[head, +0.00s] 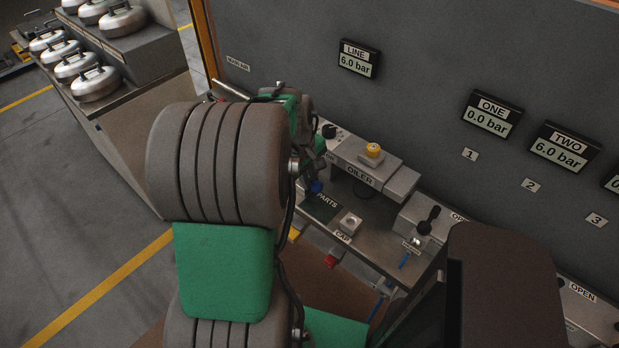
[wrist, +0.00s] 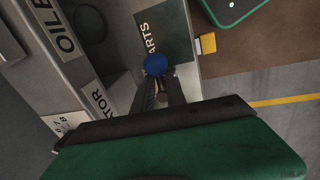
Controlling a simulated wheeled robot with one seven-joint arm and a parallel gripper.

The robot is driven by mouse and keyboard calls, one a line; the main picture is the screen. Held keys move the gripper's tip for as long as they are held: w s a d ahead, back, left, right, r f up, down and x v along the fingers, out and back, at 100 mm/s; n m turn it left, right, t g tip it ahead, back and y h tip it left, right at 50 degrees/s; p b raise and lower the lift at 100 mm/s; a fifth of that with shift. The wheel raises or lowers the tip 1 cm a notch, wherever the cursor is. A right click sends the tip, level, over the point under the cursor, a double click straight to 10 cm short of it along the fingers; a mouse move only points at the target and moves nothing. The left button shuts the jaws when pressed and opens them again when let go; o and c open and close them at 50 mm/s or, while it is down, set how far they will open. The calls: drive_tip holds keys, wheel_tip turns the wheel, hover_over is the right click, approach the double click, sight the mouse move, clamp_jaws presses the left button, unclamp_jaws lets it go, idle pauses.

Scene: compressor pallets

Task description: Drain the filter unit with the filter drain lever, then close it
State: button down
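My gripper (wrist: 158,80) points down at the bench, its two dark fingers close together. A round blue knob (wrist: 155,65) sits right at the fingertips, and a narrow pale strip shows between the fingers; they look shut on this blue-knobbed lever. In the head view the blue knob (head: 316,186) shows beside my arm, left of the oiler block (head: 367,172). The filter unit and its label are hidden behind my arm, so the drain's state cannot be seen.
A dark green PARTS mat (head: 321,206) and a CAP block (head: 349,223) lie on the bench shelf. A black-handled valve (head: 428,220) stands to the right. The LINE display (head: 358,60) reads 6.0 bar. Metal pots (head: 95,82) stand on a bench at left.

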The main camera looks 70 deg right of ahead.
drive_tip(key=shift+s+a, duration=0.1)
idle(0.3)
drive_tip(key=shift+s+f+n, duration=0.1)
drive_tip(key=shift+f+n, duration=0.05)
drive_tip(key=shift+n, duration=0.15)
drive_tip(key=c, duration=1.4)
unclamp_jaws()
drive_tip(key=shift+s, duration=0.15)
drive_tip(key=shift+w, duration=0.2)
drive_tip(key=shift+r, duration=0.5)
drive_tip(key=r, duration=0.2)
drive_tip(key=a+r, duration=0.1)
drive_tip(key=r, duration=0.3)
drive_tip(key=shift+w+a+r, duration=0.15)
drive_tip(key=shift+w+r, duration=0.15)
drive_tip(key=shift+r, duration=0.1)
